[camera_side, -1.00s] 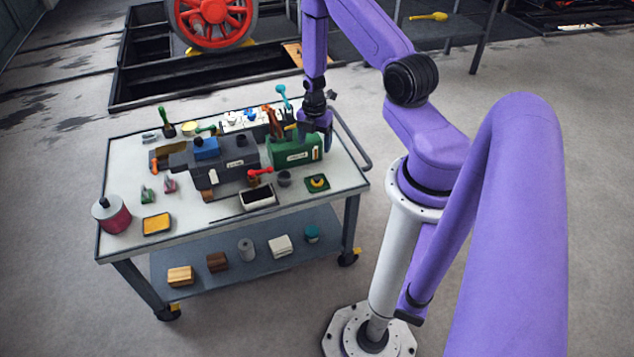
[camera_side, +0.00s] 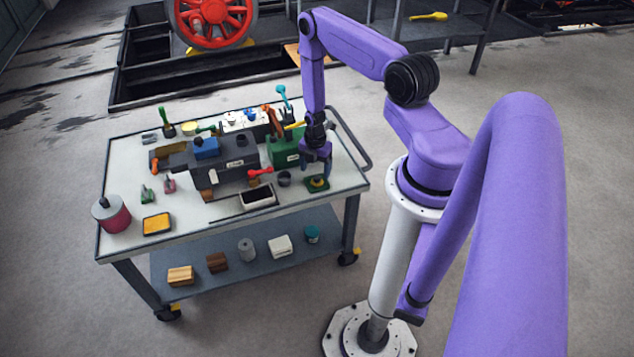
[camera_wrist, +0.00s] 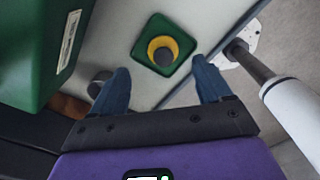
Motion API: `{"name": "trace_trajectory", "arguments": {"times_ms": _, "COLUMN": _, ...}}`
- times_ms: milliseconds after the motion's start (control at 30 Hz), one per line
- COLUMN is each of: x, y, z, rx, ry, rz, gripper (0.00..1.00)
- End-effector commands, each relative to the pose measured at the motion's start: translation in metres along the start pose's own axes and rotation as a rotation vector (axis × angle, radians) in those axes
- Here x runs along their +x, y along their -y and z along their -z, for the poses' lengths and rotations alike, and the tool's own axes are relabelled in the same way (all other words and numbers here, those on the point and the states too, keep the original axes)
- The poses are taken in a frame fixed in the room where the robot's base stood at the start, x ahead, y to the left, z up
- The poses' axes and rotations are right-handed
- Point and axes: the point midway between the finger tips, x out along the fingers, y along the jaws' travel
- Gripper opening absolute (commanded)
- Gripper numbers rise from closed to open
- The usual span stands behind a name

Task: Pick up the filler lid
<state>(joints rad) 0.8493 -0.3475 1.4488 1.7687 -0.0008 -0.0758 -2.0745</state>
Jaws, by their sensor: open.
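What looks like the filler lid (camera_side: 317,182) is a yellow disc with a dark round knob, on a green square pad near the cart's front right. In the wrist view the yellow disc (camera_wrist: 153,46) and its knob show at the top centre, on the green pad (camera_wrist: 140,55). My gripper (camera_side: 316,167) hangs just above and slightly behind it, partly hiding its far side. In the wrist view my gripper (camera_wrist: 160,68) has its fingers apart with nothing between them. The lid lies ahead of the gap, apart from both fingers.
A green tank (camera_side: 283,152) stands close at left, also large in the wrist view (camera_wrist: 30,45). A dark cup (camera_side: 284,179) and a red-handled tool (camera_side: 260,171) lie left of the lid. The cart's right edge and handrail (camera_side: 352,140) are near. The tabletop's front right corner is clear.

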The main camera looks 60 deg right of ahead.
Motion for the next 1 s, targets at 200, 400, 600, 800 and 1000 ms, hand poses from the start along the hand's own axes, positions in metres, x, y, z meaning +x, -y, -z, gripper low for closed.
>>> {"name": "trace_trajectory", "arguments": {"times_ms": 200, "x": 0.029, "y": 0.006, "z": 0.001, "rx": -0.001, "ry": 0.000, "rz": 0.001, "gripper": 0.78}}
{"name": "trace_trajectory", "arguments": {"times_ms": 400, "x": 0.043, "y": 0.005, "z": 0.001, "rx": 0.000, "ry": 0.000, "rz": 0.000, "gripper": 0.78}}
{"name": "trace_trajectory", "arguments": {"times_ms": 600, "x": 0.044, "y": 0.005, "z": 0.001, "rx": 0.000, "ry": 0.000, "rz": 0.000, "gripper": 0.78}}
{"name": "trace_trajectory", "arguments": {"times_ms": 800, "x": 0.044, "y": 0.005, "z": 0.001, "rx": 0.000, "ry": 0.000, "rz": 0.000, "gripper": 0.36}}
{"name": "trace_trajectory", "arguments": {"times_ms": 1000, "x": 0.044, "y": 0.005, "z": 0.001, "rx": 0.000, "ry": 0.000, "rz": 0.000, "gripper": 0.14}}
